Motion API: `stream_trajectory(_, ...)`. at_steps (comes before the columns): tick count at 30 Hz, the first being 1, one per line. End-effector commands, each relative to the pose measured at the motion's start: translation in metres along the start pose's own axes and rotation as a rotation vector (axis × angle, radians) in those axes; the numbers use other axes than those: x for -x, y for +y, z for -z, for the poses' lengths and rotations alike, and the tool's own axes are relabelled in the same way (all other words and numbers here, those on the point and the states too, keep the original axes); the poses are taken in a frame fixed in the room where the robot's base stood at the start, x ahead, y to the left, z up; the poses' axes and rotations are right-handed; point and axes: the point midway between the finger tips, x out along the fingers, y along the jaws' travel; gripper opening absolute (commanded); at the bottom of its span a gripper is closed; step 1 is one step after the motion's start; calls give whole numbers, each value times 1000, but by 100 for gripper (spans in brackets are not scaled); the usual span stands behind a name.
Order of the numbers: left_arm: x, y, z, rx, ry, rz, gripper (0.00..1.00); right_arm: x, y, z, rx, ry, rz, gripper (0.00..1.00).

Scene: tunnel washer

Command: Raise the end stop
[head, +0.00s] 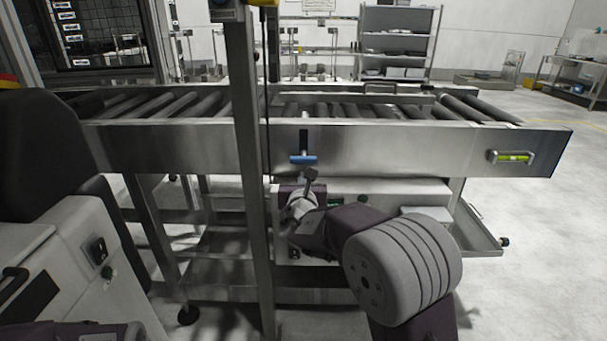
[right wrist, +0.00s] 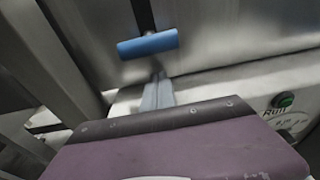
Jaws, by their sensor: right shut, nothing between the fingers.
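A blue T-shaped handle (head: 303,159) sits at the lower end of a dark vertical slot in the steel side of the roller conveyor (head: 400,147). I take it for the end stop's handle. It also shows in the right wrist view (right wrist: 147,44), lying nearly level. My right gripper (head: 311,173) is shut and empty just below the handle, fingers pointing up at it. In the right wrist view the closed fingertips (right wrist: 157,80) are below the blue bar, with a small gap in the picture. I cannot tell their depth gap. My left gripper is not in view.
A steel post (head: 250,170) stands left of the handle, in front of the conveyor. A box with a green Run button (right wrist: 283,100) is under the conveyor. A level-like yellow-green bar (head: 512,157) is at the right end. Floor at right is clear.

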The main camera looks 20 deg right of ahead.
Motion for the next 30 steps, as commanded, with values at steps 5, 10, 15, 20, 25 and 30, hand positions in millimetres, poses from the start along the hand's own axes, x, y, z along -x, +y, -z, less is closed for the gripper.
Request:
stream_trajectory(5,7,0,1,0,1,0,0,8,1,-23,-1,-1,-2,0)
stream_trajectory(10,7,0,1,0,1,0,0,10,1,-27,0,0,-3,0)
stream_trajectory(15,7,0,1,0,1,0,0,10,1,-27,0,0,-2,0)
stream_trajectory(20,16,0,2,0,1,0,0,12,0,-40,-1,-2,-1,0)
stream_trajectory(25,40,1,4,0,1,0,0,18,0,-77,-1,-5,-1,0)
stream_trajectory(30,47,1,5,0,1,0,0,20,0,-92,-1,-5,0,0)
